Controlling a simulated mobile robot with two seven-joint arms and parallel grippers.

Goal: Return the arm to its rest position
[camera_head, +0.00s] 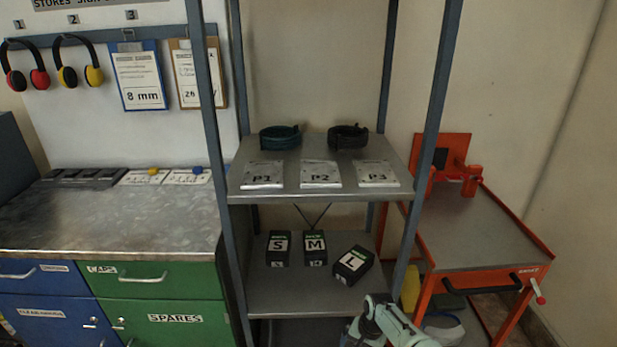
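The end of my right arm, pale green and grey with dark parts, comes in at the bottom edge, right of the middle. The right gripper (366,312) seems to be at its upper left end, in front of the lower shelf's right front corner; its fingers cannot be made out, nor whether it holds anything. My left arm and gripper are not in view. On the lower shelf (285,293), dark boxes marked S (278,249) and M (315,248) stand side by side. A box marked L (352,264) sits turned to their right.
The upper shelf (240,190) holds two dark coils (280,138) (348,137) and plates P1 to P3. Blue rack posts (431,130) stand close to my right arm. A red-framed cart (475,235) stands right. A metal-topped cabinet (110,220) stands left, with ear defenders and clipboards above.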

